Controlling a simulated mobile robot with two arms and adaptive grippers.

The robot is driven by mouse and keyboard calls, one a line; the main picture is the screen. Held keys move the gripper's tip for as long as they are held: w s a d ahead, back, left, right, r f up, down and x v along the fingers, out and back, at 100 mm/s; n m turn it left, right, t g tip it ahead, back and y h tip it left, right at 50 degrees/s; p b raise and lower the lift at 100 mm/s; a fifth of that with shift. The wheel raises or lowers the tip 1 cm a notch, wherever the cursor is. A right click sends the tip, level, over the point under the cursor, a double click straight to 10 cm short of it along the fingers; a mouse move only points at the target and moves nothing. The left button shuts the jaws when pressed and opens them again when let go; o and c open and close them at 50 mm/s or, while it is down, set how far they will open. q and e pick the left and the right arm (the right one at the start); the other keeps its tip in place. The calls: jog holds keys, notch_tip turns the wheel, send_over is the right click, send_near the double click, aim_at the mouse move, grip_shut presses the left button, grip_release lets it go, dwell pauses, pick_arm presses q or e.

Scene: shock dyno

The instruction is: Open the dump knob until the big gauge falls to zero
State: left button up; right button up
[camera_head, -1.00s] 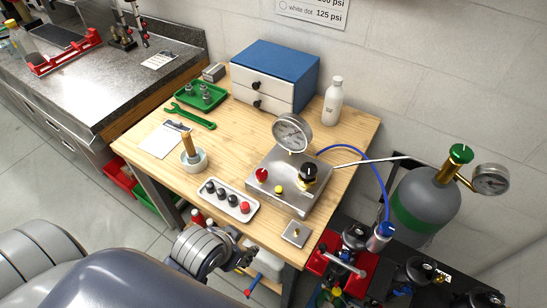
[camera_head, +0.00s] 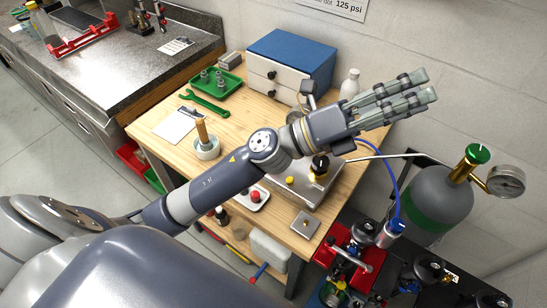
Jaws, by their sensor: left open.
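The metal control box (camera_head: 295,197) stands on the wooden bench, partly covered by my left arm. Its black knob (camera_head: 320,163) on a brass fitting and a small yellow button (camera_head: 291,180) show. I cannot tell which knob is the dump knob. My left gripper (camera_head: 428,86) is open and empty, above and to the right of the box, pointing right, apart from the knobs. My right gripper is not in view.
A green-topped gas cylinder (camera_head: 440,200) with a side gauge (camera_head: 506,182) stands right of the bench. A blue hose (camera_head: 391,185) curves beside it. A blue-lidded drawer box (camera_head: 290,62), white bottle (camera_head: 349,84) and green tray (camera_head: 216,83) sit at the back.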

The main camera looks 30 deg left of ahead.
pick_arm(q)
jog(key=s+d+f+m+g, duration=0.4)
jog(key=m+g, duration=0.5)
jog(key=m, duration=0.1)
notch_tip(320, 180, down, 10)
jog(key=a+m+g+y, duration=0.2)
jog(key=m+g+y, duration=0.2)
jog(key=m+y, duration=0.3)
jog(key=w+a+f+m+y, duration=0.15)
jog(key=a+y, duration=0.25)
jog(key=a, duration=0.4)
jog(key=w+a+f+y, duration=0.25)
jog(key=a+y, duration=0.25)
jog(key=a, duration=0.4)
jog(key=w+a+f+m+y, duration=0.15)
jog(key=a+y, duration=0.25)
jog(key=a, duration=0.4)
jog(key=shift+n+t, duration=0.3)
jog(key=shift+t, duration=0.1)
notch_tip(320, 180, down, 10)
jog(key=p, duration=0.3)
jog(key=shift+a+f+p, duration=0.15)
jog(key=shift+f+p, duration=0.1)
jog(key=shift+p, duration=0.1)
jog(key=shift+f, duration=0.35)
